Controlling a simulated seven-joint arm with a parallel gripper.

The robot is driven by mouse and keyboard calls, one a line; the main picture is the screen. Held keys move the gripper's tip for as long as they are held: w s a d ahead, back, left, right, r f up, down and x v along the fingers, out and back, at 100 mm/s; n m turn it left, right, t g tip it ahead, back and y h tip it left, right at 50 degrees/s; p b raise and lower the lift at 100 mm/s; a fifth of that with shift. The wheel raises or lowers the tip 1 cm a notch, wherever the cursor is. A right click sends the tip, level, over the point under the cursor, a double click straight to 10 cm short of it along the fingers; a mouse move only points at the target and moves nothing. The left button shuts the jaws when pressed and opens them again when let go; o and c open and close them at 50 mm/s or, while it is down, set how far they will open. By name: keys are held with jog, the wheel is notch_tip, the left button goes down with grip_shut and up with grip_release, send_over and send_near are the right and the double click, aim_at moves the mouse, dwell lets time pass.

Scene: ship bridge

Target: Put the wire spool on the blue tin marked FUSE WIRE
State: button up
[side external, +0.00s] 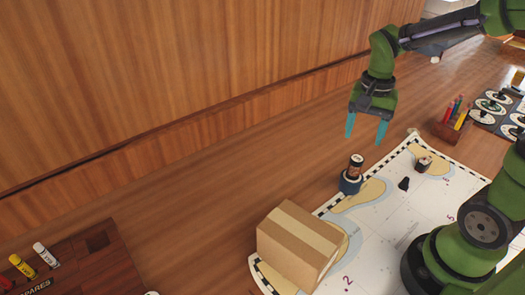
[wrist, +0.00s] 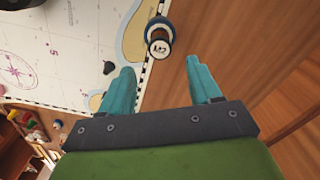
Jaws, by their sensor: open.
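A small upright cylinder (side external: 356,164) with dark ends and a reddish-brown middle, apparently the wire spool, stands on a low round blue tin (side external: 349,186) at the chart's edge. In the wrist view the cylinder (wrist: 158,47) shows a pale end marked M2, with the blue tin (wrist: 161,24) partly hidden behind it. I cannot read FUSE WIRE on the tin. My gripper (side external: 366,138) is open and empty, above the cylinder and apart from it. Its two teal fingers (wrist: 160,80) also show in the wrist view, with nothing between them.
A cardboard box (side external: 300,245) stands on the chart (side external: 375,240). A dark round object (side external: 424,164) and a small black piece (side external: 404,184) lie on the chart. A pencil holder (side external: 452,128) is at the right. Bare wood lies left of the tin, before the panelled wall.

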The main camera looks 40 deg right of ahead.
jog(key=shift+r, duration=0.45)
jog(key=s+a+r+n+t+y, duration=0.2)
jog(key=s+a+r+n+t, duration=0.4)
jog(key=a+r+n+t, duration=0.1)
jog(key=shift+a+r+n, duration=0.2)
jog(key=shift+a+n, duration=0.6)
jog(key=shift+a, duration=0.3)
